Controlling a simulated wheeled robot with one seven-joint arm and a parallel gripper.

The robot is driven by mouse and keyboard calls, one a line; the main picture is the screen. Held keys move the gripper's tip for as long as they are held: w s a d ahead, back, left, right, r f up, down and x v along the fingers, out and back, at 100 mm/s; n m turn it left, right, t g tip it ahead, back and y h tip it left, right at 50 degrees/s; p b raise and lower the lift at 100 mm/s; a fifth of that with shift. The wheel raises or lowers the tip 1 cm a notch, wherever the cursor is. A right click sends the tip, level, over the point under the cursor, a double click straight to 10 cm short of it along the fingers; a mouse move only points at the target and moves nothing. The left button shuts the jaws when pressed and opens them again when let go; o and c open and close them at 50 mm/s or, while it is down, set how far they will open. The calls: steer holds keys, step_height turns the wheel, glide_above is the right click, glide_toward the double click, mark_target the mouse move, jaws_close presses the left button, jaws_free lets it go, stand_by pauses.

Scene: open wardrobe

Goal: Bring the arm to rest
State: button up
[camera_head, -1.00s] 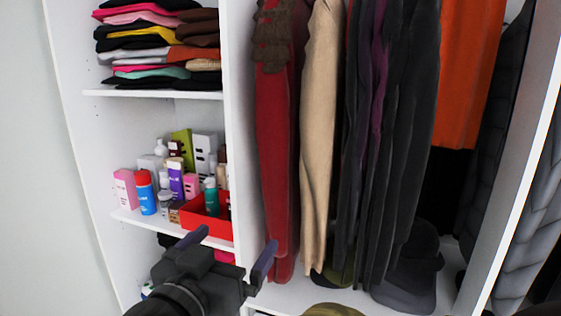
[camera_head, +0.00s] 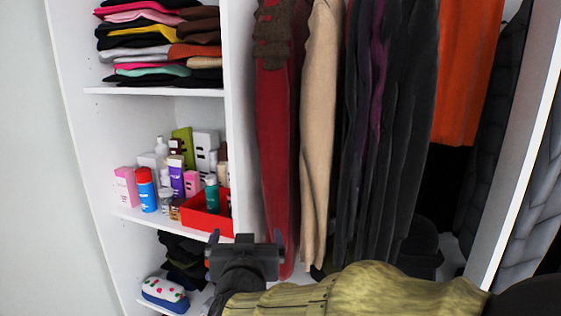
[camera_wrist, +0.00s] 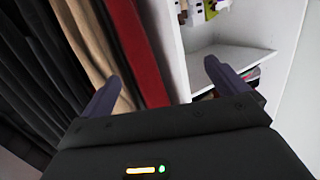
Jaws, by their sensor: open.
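My gripper (camera_head: 246,239) is in the lower middle of the head view, in front of the wardrobe's upright divider. In the wrist view my gripper (camera_wrist: 158,88) has its two dark fingers spread wide, with nothing between them. It is open and empty. Past the fingers the wrist view shows the red garment (camera_wrist: 135,50) and the white divider (camera_wrist: 163,35). My arm crosses the bottom of the head view.
Hanging clothes, including a red garment (camera_head: 275,150) and a beige one (camera_head: 320,130), fill the right bay. Left shelves hold folded clothes (camera_head: 155,45), bottles and boxes beside a red tray (camera_head: 205,222), and a patterned case (camera_head: 165,292) below. Plain wall lies left.

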steer(key=s+d+f+n+g+y, duration=0.1)
steer(key=d+f+g, duration=0.35)
steer(key=f, duration=0.35)
steer(key=s+d+f+g, duration=0.1)
steer(key=d+f+g, duration=0.2)
steer(key=d+f, duration=0.4)
steer(key=s+d+f+m+g+h, duration=0.1)
steer(key=s+d+f+g+h, duration=0.1)
steer(key=s+d+f+g, duration=0.4)
steer(key=s+d+f+b, duration=0.1)
steer(key=s+d+f, duration=0.2)
steer(key=s+d, duration=0.1)
steer(key=shift+s+d+f, duration=0.25)
steer(key=shift+s+f, duration=0.1)
steer(key=shift+g, duration=0.25)
stand_by(0.8)
